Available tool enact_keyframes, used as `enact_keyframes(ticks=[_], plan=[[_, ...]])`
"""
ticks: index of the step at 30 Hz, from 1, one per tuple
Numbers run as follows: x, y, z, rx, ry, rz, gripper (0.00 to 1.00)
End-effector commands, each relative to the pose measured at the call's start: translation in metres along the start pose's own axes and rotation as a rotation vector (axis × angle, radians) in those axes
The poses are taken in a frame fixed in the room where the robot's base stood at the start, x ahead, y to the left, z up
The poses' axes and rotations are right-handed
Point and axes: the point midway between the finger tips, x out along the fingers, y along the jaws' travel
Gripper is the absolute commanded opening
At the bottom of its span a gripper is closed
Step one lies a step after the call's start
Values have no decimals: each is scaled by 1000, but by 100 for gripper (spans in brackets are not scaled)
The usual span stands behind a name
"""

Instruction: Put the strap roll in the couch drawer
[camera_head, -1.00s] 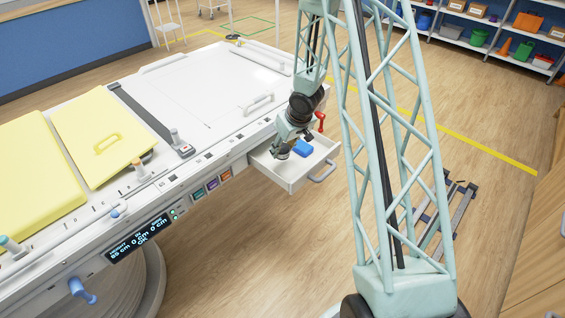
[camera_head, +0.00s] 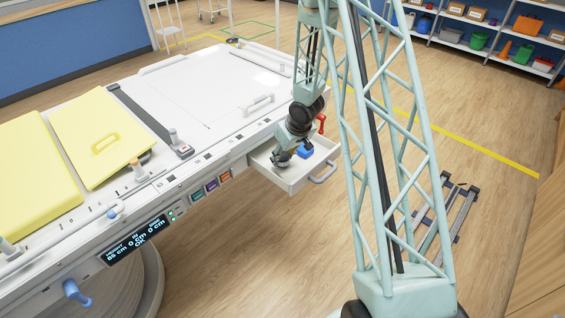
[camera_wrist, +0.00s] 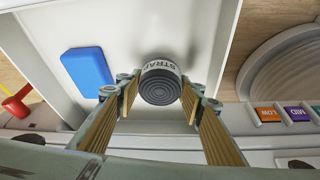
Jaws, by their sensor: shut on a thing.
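The strap roll (camera_wrist: 160,86) is a dark grey coil with a pale band lettered "STRAP". My gripper (camera_wrist: 160,97) is shut on it, with a finger on each side of it in the wrist view. The couch drawer (camera_head: 292,185) is pulled out from the side of the white couch. My gripper (camera_head: 282,158) is over the left part of the open drawer in the head view. The roll is inside the drawer's outline in the wrist view. I cannot tell whether it touches the drawer floor. In the head view the roll is mostly hidden by my gripper.
A blue block (camera_wrist: 87,72) lies in the drawer beside the roll, with bare drawer floor between them. A red handle (camera_head: 321,123) stands by the drawer's far corner. The couch's buttons (camera_head: 211,185) and display (camera_head: 137,238) are left of the drawer.

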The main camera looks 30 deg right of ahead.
Motion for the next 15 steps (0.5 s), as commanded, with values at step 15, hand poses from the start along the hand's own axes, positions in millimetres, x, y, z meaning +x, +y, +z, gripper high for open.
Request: enact_keyframes(ticks=[15], plan=[[17, 0, 7, 0, 1, 0, 23]])
